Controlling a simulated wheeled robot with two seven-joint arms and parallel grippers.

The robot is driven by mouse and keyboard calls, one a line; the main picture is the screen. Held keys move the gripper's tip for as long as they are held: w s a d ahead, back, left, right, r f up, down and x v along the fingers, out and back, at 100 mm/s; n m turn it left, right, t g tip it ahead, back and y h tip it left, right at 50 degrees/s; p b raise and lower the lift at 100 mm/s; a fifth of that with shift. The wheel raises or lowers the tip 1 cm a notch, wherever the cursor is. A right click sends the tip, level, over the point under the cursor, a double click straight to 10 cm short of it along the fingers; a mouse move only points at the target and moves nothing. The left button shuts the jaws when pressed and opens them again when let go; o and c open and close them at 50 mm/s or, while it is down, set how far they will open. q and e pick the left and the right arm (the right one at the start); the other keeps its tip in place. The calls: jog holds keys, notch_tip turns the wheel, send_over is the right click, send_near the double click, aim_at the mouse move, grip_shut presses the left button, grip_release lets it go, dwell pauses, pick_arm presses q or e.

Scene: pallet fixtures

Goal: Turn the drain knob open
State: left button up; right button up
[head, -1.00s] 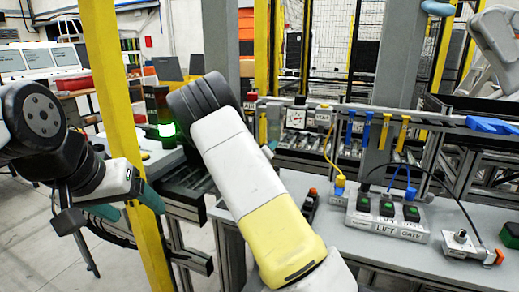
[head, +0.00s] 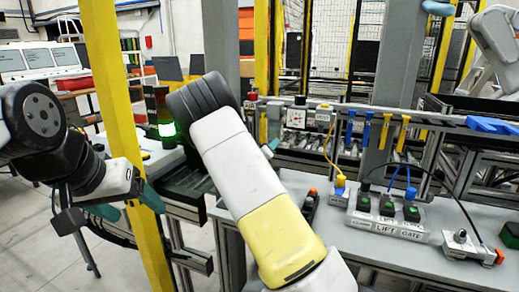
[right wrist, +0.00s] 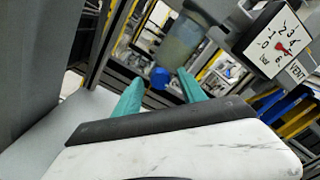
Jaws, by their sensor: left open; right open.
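In the right wrist view a blue knob (right wrist: 160,77) sits at the lower end of a grey-green cylindrical bowl (right wrist: 181,43); it looks like the drain knob. My right gripper (right wrist: 160,93) is open, with a teal finger on either side of the knob in the picture. The knob appears beyond the fingertips; I cannot tell whether they touch it. My left gripper (head: 127,203) is open and empty at the left, beside the yellow post.
A pressure gauge (right wrist: 281,42) is right of the bowl, with a VENT label (right wrist: 299,71) beside it. In the head view a LIFT/GATE switch box (head: 388,213) with cables stands on the grey bench (head: 350,250). A yellow post (head: 118,110) stands near my left arm.

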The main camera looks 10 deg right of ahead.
jog(key=v, duration=0.7)
jog(key=shift+s+a, duration=0.25)
jog(key=shift+s, duration=0.1)
jog(key=s+d+m+g+y, duration=0.1)
jog(key=s+d+m+g, duration=0.5)
jog(key=s+m, duration=0.45)
jog(key=s+d+m+g, duration=0.5)
jog(key=s+d+m, duration=0.1)
jog(key=s+m, duration=0.45)
jog(key=s+a+r+m+t+y, duration=0.1)
jog(key=s+a+r+m+y, duration=0.4)
jog(key=s+a+m, duration=0.2)
jog(key=s+a+r+m+t+y, duration=0.1)
jog(key=s+a+r+m+y, duration=0.3)
jog(key=s+a+m+y, duration=0.2)
jog(key=s+a+m, duration=0.2)
jog(key=s+m, duration=0.1)
jog(key=shift+s+a+r+m, duration=0.2)
jog(key=shift+s+r+m, duration=0.1)
jog(key=shift+r+m, duration=0.1)
